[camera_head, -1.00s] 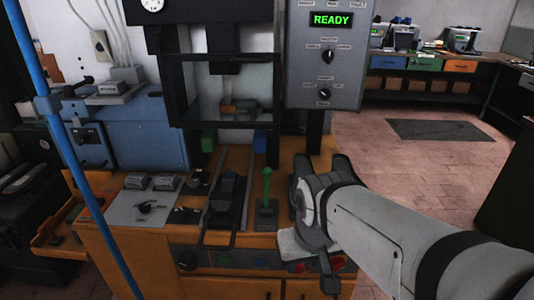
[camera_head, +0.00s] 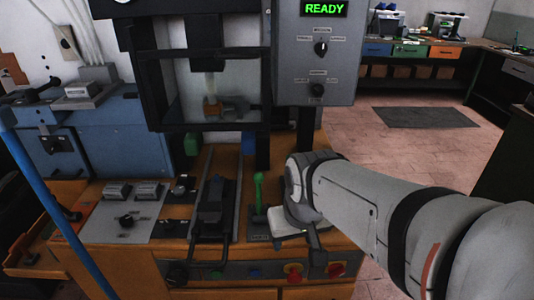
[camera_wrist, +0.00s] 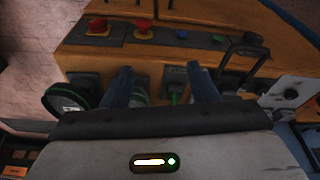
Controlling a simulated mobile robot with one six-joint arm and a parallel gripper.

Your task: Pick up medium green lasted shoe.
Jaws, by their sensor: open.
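My gripper (camera_wrist: 161,82) is open and empty, with two dark fingers spread over the bench in the wrist view. In the head view my gripper (camera_head: 298,222) is over the bench's right end, and my arm covers much of what lies below. A dark rounded thing with a green rim (camera_wrist: 66,102) lies left of the fingers in the wrist view. It may be the medium green lasted shoe, but I cannot tell.
The wooden bench (camera_head: 130,265) carries a press frame (camera_head: 155,75), a control box reading READY (camera_head: 316,50) and a black clamp (camera_head: 212,200). A blue machine (camera_head: 90,140) and a blue pole (camera_head: 60,220) are left. Open floor lies right.

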